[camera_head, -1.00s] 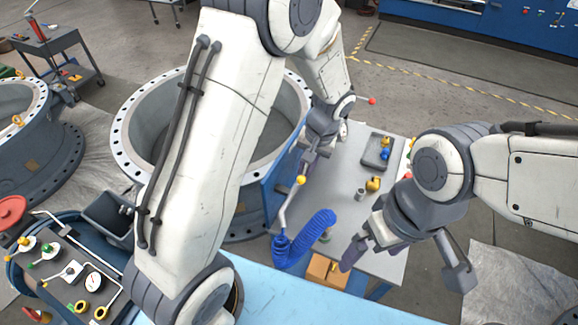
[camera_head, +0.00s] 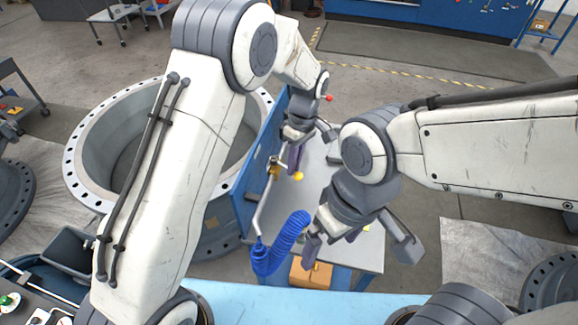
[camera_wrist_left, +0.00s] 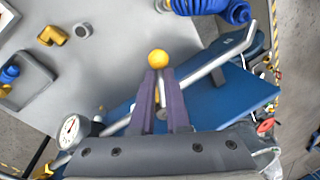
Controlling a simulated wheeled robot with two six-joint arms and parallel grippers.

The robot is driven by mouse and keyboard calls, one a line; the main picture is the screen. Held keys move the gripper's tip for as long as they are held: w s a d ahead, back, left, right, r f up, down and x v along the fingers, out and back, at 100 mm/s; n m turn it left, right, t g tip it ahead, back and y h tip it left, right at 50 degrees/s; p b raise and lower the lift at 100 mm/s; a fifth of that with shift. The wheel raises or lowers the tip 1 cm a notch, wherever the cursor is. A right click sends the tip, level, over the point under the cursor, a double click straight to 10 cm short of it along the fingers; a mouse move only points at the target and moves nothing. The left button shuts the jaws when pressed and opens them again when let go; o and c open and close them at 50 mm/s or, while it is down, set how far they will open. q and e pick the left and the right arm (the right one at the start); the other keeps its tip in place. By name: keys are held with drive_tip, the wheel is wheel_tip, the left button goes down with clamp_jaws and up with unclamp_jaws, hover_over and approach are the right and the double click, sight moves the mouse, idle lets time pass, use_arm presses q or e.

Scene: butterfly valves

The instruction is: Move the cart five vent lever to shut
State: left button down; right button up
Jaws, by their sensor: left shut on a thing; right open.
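A lever with a round yellow knob (camera_wrist_left: 158,58) stands out from a grey bent pipe (camera_wrist_left: 205,68) beside the blue panel (camera_wrist_left: 215,100) of a cart. The knob also shows in the head view (camera_head: 298,176). My left gripper (camera_wrist_left: 163,88) is shut on the lever, its purple fingers on both sides of the shaft just behind the knob. In the head view my left gripper (camera_head: 295,157) is above the cart's left side. My right gripper (camera_head: 313,247) is open and empty over the cart's near end. No label or lever marking is readable.
A blue coiled hose (camera_head: 283,242) and a cardboard box (camera_head: 311,273) are at the cart's near end. A large flanged ring (camera_head: 90,165) stands left of it. The wrist view shows a pressure gauge (camera_wrist_left: 72,130), a grey tray (camera_wrist_left: 30,75) and a yellow fitting (camera_wrist_left: 53,35).

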use_arm(q)
drive_tip(key=shift+w+d+r+n+h+p, duration=0.15)
drive_tip(key=shift+w+n, duration=0.35)
drive_tip(key=shift+n, duration=0.35)
drive_tip(key=shift+w+d+f+n+h+p, duration=0.1)
drive_tip(key=shift+w+d+n+h+p, duration=0.1)
drive_tip(key=shift+w+n, duration=0.55)
drive_tip(key=shift+w+d+r+n+h+p, duration=0.15)
drive_tip(key=shift+w+n, duration=0.15)
drive_tip(key=shift+n, duration=0.7)
drive_tip(key=shift+f, duration=0.1)
drive_tip(key=c, duration=0.9)
unclamp_jaws()
drive_tip(key=r+b, duration=0.1)
drive_tip(key=r, duration=0.2)
drive_tip(key=w+r+b, duration=0.1)
drive_tip(key=r, duration=0.2)
drive_tip(key=w+r, duration=0.1)
drive_tip(key=r, duration=0.3)
drive_tip(key=shift+d+r+b, duration=0.1)
drive_tip(key=shift+b, duration=0.3)
